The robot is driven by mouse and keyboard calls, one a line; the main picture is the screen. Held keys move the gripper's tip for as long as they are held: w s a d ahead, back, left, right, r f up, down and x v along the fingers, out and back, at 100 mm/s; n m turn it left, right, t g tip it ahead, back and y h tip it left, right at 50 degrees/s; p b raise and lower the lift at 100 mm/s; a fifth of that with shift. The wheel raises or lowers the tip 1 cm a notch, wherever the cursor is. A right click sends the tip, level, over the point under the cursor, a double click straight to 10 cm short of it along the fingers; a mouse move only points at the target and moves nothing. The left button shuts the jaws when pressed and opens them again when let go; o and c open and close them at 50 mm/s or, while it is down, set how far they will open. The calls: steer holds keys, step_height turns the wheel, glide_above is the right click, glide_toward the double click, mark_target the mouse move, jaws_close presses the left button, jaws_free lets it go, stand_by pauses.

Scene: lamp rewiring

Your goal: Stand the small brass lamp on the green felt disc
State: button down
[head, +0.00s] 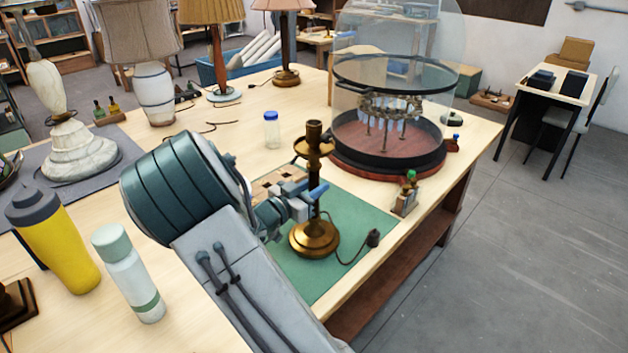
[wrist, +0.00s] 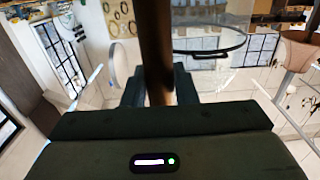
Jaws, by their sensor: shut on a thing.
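The small brass lamp (head: 314,238) stands upright, with a round base, a slim dark stem and a cup-like top. My gripper (head: 314,195) is shut on its stem, about midway up. In the wrist view the brown stem (wrist: 156,50) runs between the two dark fingers of my gripper (wrist: 158,92). The lamp's base shows over a green mat (head: 345,206) with straight edges; I cannot tell whether it touches the mat. A dark cord runs from the base to a plug (head: 374,237) at the right. I cannot make out a separate green felt disc.
A glass dome case (head: 390,120) stands behind the lamp. A small green-topped item (head: 407,195) is near the table's right edge. A tiled board (head: 275,183) lies behind my gripper. A yellow bottle (head: 55,240) and pale bottle (head: 128,275) stand at the left.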

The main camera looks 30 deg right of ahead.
stand_by(0.3)
steer(key=c, duration=1.2)
jaws_free()
steer(key=shift+f, duration=0.1)
steer(key=shift+o, duration=0.2)
